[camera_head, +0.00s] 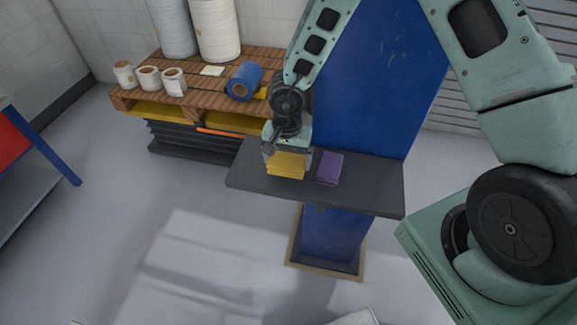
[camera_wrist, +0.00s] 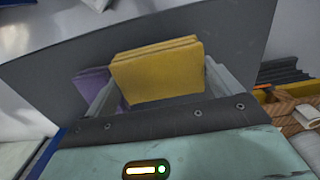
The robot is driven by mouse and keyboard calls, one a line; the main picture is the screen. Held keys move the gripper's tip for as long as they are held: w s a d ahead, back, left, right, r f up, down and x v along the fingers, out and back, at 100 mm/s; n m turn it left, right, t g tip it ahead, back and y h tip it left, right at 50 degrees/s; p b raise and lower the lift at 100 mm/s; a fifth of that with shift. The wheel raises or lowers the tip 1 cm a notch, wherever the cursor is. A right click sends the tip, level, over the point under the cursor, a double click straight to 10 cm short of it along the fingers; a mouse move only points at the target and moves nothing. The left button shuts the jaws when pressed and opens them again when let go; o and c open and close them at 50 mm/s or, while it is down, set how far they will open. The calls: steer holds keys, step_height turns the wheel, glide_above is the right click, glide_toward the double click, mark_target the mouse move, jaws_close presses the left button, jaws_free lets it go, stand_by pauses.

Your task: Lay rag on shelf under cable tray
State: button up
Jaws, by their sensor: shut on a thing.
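My gripper (camera_head: 286,153) is shut on a yellow folded rag (camera_head: 286,165), over the left part of the dark grey shelf (camera_head: 375,190). In the wrist view the yellow rag (camera_wrist: 158,72) sits between the two fingers, with the shelf (camera_wrist: 60,55) behind it. I cannot tell whether the rag touches the shelf. A purple folded cloth (camera_head: 330,168) lies on the shelf just right of the gripper; part of it shows in the wrist view (camera_wrist: 93,85) behind a finger. I cannot make out a cable tray.
A blue column (camera_head: 375,80) rises behind the shelf. A wooden pallet (camera_head: 190,88) at the back left bears white rolls (camera_head: 215,30), small rolls (camera_head: 148,78) and a blue roll (camera_head: 244,82). The shelf's right part is bare. Open floor lies in front.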

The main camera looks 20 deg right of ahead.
mark_target(287, 159)
steer(key=shift+f, duration=1.85)
steer(key=o, duration=0.6)
steer(key=shift+r, duration=3.75)
